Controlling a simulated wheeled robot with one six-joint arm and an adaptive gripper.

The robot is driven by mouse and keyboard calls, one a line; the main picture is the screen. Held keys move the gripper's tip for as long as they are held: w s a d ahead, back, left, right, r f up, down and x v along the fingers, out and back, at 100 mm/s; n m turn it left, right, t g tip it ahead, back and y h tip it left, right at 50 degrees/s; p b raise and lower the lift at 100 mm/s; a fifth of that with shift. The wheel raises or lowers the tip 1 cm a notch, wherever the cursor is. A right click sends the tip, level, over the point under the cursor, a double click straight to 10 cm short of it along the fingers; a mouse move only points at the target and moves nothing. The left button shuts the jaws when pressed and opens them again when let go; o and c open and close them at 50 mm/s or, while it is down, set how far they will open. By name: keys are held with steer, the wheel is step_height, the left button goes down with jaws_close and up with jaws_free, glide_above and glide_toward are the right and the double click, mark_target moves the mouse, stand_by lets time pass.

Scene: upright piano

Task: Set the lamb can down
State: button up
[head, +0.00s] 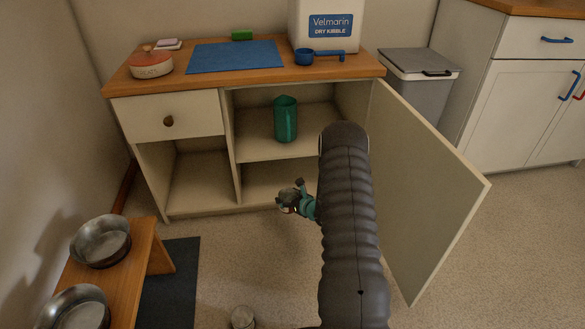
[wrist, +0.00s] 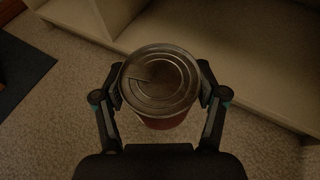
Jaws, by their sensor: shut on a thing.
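My gripper (wrist: 160,88) is shut on the lamb can (wrist: 160,75), with one finger on each side of it. The can's round metal lid faces the wrist camera, and a strip of its reddish side shows below; no label can be read. In the head view my gripper (head: 298,200) is low in front of the cabinet's lower opening, partly hidden by my arm. The can's height above the floor cannot be told.
The cabinet (head: 152,190) stands open, its door (head: 425,185) swung out to the right. A green canister (head: 285,120) is on its middle shelf. Another can (head: 242,317) is on the floor (head: 240,255). A bench (head: 118,275) with metal bowls stands left.

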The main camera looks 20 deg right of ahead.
steer(key=w+d+f+m+h, duration=0.1)
steer(key=d+f+m+h, duration=0.2)
steer(key=d+f, duration=0.3)
steer(key=b, duration=0.2)
glide_above(285, 183)
steer(key=shift+s+r, duration=0.1)
steer(key=shift+r, duration=0.35)
steer(key=shift+f, duration=0.2)
steer(key=shift+s+f+b, duration=0.1)
steer(key=shift+f+b, duration=0.1)
steer(key=shift+b, duration=0.15)
steer(key=o, duration=1.4)
steer(key=shift+o, duration=0.2)
steer(key=shift+r, duration=0.1)
